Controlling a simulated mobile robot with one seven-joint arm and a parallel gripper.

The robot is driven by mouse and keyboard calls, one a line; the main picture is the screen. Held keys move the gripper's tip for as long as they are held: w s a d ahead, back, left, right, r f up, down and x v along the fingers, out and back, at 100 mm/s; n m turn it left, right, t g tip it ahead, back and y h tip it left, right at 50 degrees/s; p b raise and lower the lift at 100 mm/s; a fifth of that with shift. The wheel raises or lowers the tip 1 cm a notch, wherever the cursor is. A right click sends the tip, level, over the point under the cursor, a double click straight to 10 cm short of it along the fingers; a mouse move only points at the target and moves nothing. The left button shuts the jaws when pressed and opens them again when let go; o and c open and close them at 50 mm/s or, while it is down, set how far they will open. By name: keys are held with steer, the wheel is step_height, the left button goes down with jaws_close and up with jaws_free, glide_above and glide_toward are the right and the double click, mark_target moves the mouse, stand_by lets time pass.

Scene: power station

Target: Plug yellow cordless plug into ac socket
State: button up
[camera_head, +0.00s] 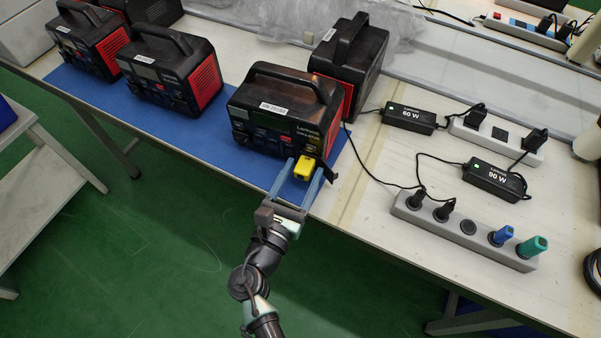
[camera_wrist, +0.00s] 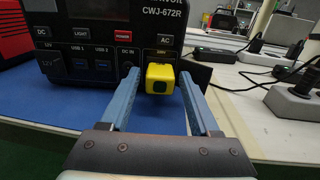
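The yellow cordless plug (camera_head: 304,167) is at the front face of the nearest power station (camera_head: 285,106). In the wrist view the yellow plug (camera_wrist: 160,79) sits just below the AC label (camera_wrist: 165,40), with its back end toward me. It covers the AC socket, so how deep it sits cannot be seen. My gripper (camera_head: 301,176) is open. In the wrist view its two blue fingers (camera_wrist: 160,86) stand left and right of the plug, with a visible gap on each side.
A dark flap (camera_wrist: 193,73) stands open right of the plug. A power strip (camera_head: 462,232) with black, blue and green plugs and black adapters (camera_head: 411,117) with cables lie right.

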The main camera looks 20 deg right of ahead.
steer(key=shift+o, duration=0.5)
steer(key=v, duration=1.3)
steer(key=shift+p, duration=0.35)
